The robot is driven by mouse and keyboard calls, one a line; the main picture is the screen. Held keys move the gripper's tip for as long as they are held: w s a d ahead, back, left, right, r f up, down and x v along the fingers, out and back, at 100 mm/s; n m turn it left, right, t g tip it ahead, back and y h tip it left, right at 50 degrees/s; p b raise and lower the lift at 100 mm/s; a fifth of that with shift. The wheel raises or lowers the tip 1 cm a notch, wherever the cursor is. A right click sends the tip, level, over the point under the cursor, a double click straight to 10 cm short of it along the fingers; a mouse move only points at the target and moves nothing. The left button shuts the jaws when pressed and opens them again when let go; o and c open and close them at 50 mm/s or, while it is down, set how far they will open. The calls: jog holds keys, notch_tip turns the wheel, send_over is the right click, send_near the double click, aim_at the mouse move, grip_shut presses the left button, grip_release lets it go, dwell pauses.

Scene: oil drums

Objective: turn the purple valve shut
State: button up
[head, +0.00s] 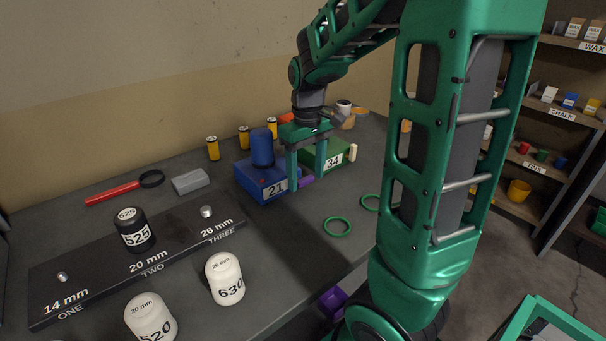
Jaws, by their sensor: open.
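A small purple piece (306,181) shows on the table, low between the blue box marked 21 (262,188) and the green box marked 34 (340,146). It may be the purple valve; most of its shape is hidden. My gripper (307,184) points down over it with its two green fingers apart, one on each side of the purple piece in the picture. I cannot tell whether the fingers touch it. Another purple thing (332,301) sits low by the table's front edge, partly hidden by my arm.
A blue cylinder (262,148) stands on the blue box. Green rings (337,227) lie in front of the gripper. A black stand (105,276) with a black weight (134,230), and white weights (225,279), fill the left. Shelves (545,130) stand at right.

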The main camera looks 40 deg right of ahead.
aim_at(305, 180)
jog(key=c, duration=1.1)
jog(key=shift+o, duration=0.2)
jog(key=shift+a, duration=0.1)
jog(key=h, duration=0.1)
jog(key=a+h, duration=0.1)
jog(key=h, duration=0.1)
jog(key=shift+r, duration=0.2)
jog(key=h, duration=0.2)
jog(key=a+h, duration=0.1)
jog(key=h, duration=0.3)
jog(key=a+h, duration=0.1)
jog(key=h, duration=0.1)
jog(key=shift+a+f, duration=0.1)
jog(key=shift+f, duration=0.05)
jog(key=shift+a+f+t+h, duration=0.15)
jog(key=shift+a+h, duration=0.05)
jog(key=shift+h, duration=0.75)
jog(key=shift+a+f+t+h, duration=0.1)
jog(key=shift+a+t+h, duration=0.1)
jog(key=shift+h, duration=0.75)
jog(key=shift+s, duration=0.1)
